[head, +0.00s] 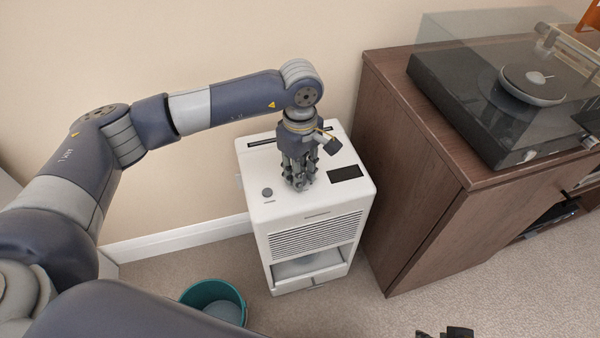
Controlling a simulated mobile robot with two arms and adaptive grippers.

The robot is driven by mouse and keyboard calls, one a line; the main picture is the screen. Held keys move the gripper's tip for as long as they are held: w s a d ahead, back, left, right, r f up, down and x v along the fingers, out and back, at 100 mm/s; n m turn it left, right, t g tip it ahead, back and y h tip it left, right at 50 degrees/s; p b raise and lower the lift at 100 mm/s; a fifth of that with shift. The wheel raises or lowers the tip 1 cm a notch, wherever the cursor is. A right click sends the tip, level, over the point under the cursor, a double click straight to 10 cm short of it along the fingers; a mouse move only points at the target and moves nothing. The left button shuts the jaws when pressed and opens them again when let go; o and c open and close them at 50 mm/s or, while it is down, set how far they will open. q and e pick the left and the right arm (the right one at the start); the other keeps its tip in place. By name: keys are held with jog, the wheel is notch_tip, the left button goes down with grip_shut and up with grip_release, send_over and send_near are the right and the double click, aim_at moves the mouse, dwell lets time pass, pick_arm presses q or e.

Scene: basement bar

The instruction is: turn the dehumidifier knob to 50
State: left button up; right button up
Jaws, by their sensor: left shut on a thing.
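The white dehumidifier (318,222) stands upright on the carpet against the wall. My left gripper (299,184) points straight down at the middle of its top panel. Its fingers are shut on the knob, which they hide, so neither the pointer nor the scale can be read. A small grey round button (267,192) is on the panel left of the fingers, and a dark display (345,173) is to their right. Only a dark tip of my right gripper (446,333) shows at the bottom edge, well away from the dehumidifier.
A brown wooden cabinet (420,190) stands close on the right, with a turntable (500,100) under a clear lid on top. A teal bucket (186,294) is on the floor at the front left. Carpet is clear in front of the cabinet.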

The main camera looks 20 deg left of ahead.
dwell(0.4)
pick_arm(q)
jog(key=o, duration=1.1)
notch_tip(320, 180, up, 12)
jog(key=shift+f, duration=0.1)
